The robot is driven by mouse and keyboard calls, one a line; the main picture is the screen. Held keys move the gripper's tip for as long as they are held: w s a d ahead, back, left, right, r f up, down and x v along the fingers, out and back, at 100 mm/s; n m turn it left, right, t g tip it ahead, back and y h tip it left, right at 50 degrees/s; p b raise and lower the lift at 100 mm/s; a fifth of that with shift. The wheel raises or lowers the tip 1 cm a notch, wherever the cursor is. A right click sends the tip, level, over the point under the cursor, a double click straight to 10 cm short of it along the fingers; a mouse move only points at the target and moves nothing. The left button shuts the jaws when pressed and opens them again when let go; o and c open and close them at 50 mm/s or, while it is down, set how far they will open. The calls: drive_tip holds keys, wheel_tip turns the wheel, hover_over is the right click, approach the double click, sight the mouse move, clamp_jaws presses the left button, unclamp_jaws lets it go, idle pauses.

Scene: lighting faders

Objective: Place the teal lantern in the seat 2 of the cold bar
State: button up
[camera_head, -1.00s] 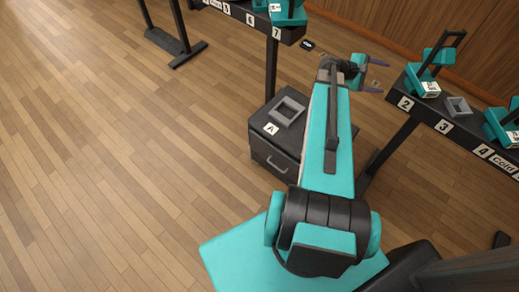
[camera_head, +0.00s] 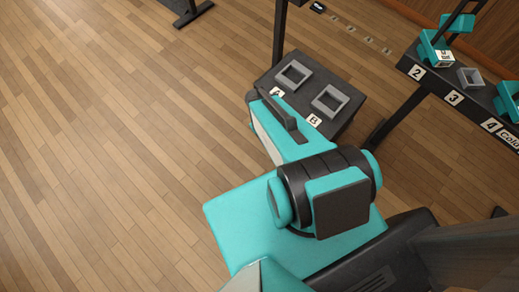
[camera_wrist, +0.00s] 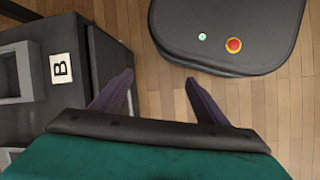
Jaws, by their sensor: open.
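The cold bar (camera_head: 465,106) stands at the right in the head view, with labels 2, 3 and 4 showing. An empty grey square seat (camera_head: 471,78) is behind label 3. Another teal piece (camera_head: 507,101) is behind label 4, cut by the frame edge. I cannot tell which teal piece is the named lantern. My gripper (camera_wrist: 159,77) is open and empty in the wrist view, above the floor beside a dark cabinet. It is hidden in the head view.
The dark cabinet (camera_head: 340,76) has two empty grey seats on top, A (camera_head: 293,74) and B (camera_head: 330,101). In the wrist view, a rounded dark base with a red button (camera_wrist: 233,45) lies ahead of the fingers. The wooden floor at left is clear.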

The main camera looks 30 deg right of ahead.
drive_tip(key=s+a+f+m+g+y, duration=0.1)
drive_tip(key=s+a+f+y, duration=0.1)
drive_tip(key=s+a, duration=0.5)
drive_tip(key=a, duration=0.4)
drive_tip(key=shift+s+f+g, duration=0.25)
drive_tip(key=shift+g, duration=0.05)
drive_tip(key=shift+f, duration=0.1)
idle(0.7)
